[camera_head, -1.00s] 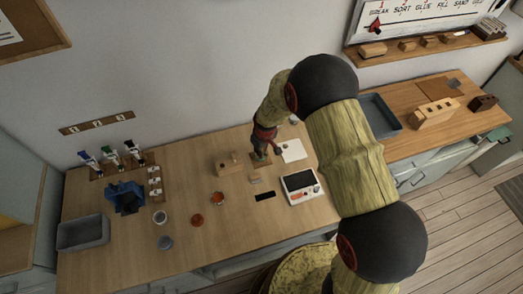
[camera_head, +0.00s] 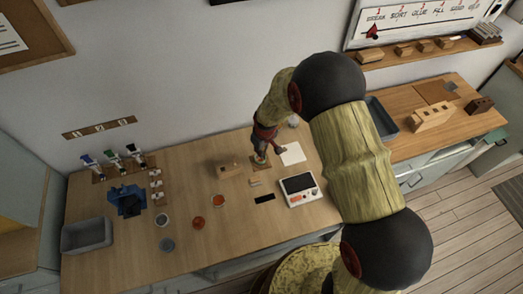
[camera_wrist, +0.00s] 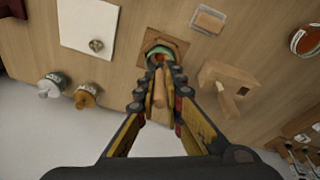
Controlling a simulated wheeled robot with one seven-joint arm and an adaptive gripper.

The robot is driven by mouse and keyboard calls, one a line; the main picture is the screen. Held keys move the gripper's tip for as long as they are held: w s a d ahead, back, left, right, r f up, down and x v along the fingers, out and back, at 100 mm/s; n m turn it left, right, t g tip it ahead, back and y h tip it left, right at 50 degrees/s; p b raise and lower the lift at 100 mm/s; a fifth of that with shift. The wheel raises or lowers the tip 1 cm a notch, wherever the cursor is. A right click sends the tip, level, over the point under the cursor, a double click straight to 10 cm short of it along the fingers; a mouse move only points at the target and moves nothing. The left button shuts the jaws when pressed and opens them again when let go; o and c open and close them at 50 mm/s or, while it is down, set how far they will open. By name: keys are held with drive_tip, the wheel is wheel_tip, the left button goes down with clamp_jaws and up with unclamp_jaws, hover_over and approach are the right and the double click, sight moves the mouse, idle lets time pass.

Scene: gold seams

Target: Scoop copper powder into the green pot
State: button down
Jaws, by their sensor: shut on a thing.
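My gripper (camera_wrist: 163,78) is shut on a tan wooden handle (camera_wrist: 160,90), apparently the scoop's; its lower end is hard to make out. A green-rimmed round pot (camera_wrist: 172,46) sits on a square wooden base (camera_wrist: 150,37) just beyond the fingertips in the wrist view. An orange-rimmed dish with reddish contents (camera_wrist: 307,40) is at the right edge of the wrist view. Two orange-red dishes, (camera_head: 219,200) and (camera_head: 198,222), stand on the table; which one holds copper powder is unclear.
A wooden block (camera_head: 229,170) stands left of my gripper. A white square (camera_head: 292,153) and a scale (camera_head: 299,188) lie to the right.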

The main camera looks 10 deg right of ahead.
drive_tip(key=shift+r, duration=0.25)
drive_tip(key=shift+w+p+v, duration=0.25)
drive_tip(key=shift+p+v, duration=0.5)
drive_tip(key=shift+v, duration=0.45)
drive_tip(key=shift+w+p+v, duration=0.25)
drive_tip(key=shift+p+v, duration=0.45)
drive_tip(key=shift+v, duration=0.5)
drive_tip(key=shift+a+r, duration=0.1)
drive_tip(key=shift+a, duration=0.1)
